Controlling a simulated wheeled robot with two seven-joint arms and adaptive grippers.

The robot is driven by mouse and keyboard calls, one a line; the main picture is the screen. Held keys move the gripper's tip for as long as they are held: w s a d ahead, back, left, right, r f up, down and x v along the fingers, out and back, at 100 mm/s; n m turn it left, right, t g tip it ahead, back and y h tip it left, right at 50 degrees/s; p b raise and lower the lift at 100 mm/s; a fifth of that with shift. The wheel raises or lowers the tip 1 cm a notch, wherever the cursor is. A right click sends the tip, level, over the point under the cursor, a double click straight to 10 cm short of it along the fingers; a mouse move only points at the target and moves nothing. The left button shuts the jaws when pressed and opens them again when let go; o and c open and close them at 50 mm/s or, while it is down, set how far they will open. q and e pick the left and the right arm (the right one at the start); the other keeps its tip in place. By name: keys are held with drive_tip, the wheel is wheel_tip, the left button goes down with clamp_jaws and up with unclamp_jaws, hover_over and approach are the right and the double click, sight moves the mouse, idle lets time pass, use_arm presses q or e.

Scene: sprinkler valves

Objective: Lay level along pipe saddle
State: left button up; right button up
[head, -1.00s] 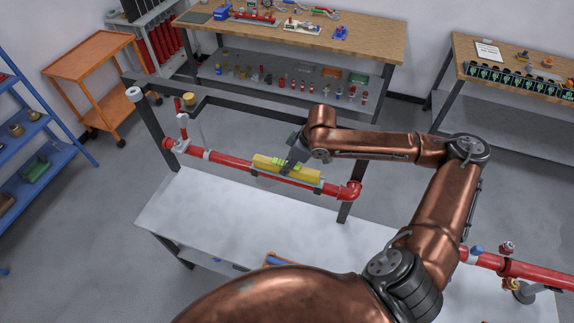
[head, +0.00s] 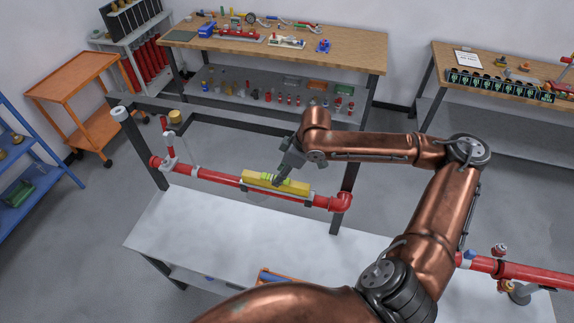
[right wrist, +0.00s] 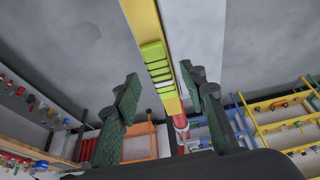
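The yellow level (head: 258,179) has a bright green vial section and lies lengthwise on the grey pipe saddle (head: 297,199) on the red pipe. It looks roughly parallel to the pipe. My right gripper (head: 279,181) is over the level's middle, and its dark fingers hide part of it. In the right wrist view the fingers (right wrist: 160,98) stand apart, with the yellow level (right wrist: 147,25) running between and beyond them. Whether either finger touches it I cannot tell. My left gripper is not in view.
The red pipe (head: 215,175) ends in an elbow (head: 341,201) at right and has a riser at left. A white bench (head: 200,225) lies in front, mostly clear. A second red pipe (head: 530,275) with fittings is at lower right. A wooden workbench (head: 350,52) stands behind.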

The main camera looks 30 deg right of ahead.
drive_tip(key=v, duration=0.7)
drive_tip(key=shift+r+b, duration=0.3)
drive_tip(key=shift+r, duration=0.05)
